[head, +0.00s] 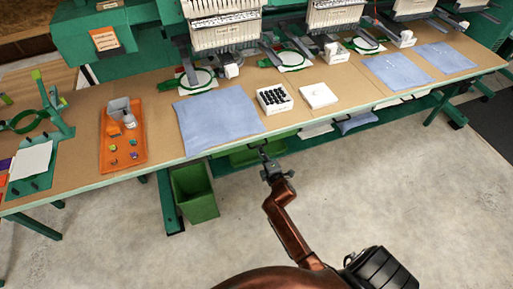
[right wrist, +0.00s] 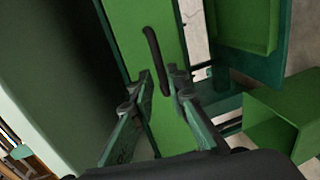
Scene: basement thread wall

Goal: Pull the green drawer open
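The green drawer shows its front (right wrist: 133,25) in the right wrist view, with a long black bar handle (right wrist: 153,45) on it. I cannot tell from this view whether the front sits flush. My right gripper (right wrist: 161,82) is open, its two fingers on either side of the lower end of the handle. I cannot tell whether they touch it. In the head view, my right gripper (head: 266,163) is at the table's front edge, below the blue cloth, and the drawer is mostly hidden under the tabletop. My left gripper is not in view.
A green bin (head: 195,195) stands on the floor left of my right gripper and also shows in the wrist view (right wrist: 272,128). The long table (head: 170,170) carries an orange tray (head: 110,157), blue cloths (head: 215,118) and a white box of black spools (head: 273,98). The floor in front is clear.

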